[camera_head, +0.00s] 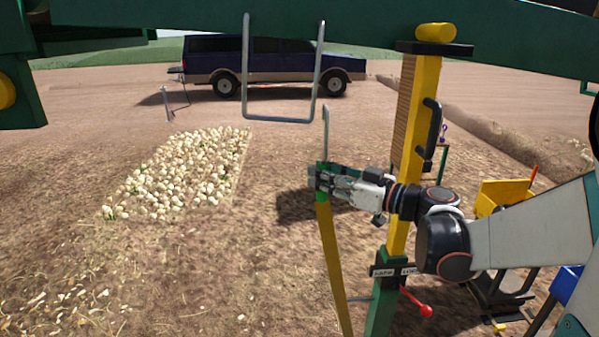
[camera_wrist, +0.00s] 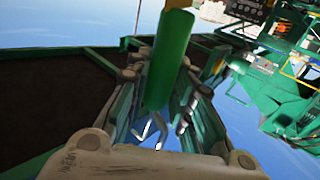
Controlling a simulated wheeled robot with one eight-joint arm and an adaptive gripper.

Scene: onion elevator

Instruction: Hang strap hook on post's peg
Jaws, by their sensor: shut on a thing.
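My gripper (camera_head: 319,181) is shut on the green sleeve (camera_head: 321,195) of the strap, left of the post. A grey metal hook (camera_head: 326,128) stands up above the jaws. The yellow strap (camera_head: 332,262) hangs below them. The yellow post (camera_head: 405,115) rises behind my arm, with a short yellow peg (camera_head: 435,33) on a dark plate near its top. The hook is apart from the peg, lower and to its left. In the wrist view the green sleeve (camera_wrist: 168,65) lies between the jaws, with the bent grey hook (camera_wrist: 152,130) beyond it.
A grey U-shaped bar (camera_head: 283,119) hangs from the green beam (camera_head: 200,15), close to the hook's upper left. A black handle (camera_head: 430,130) sticks out from the post. A red-knobbed lever (camera_head: 424,309) is low on the post. Onions (camera_head: 185,172) lie on the ground at left.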

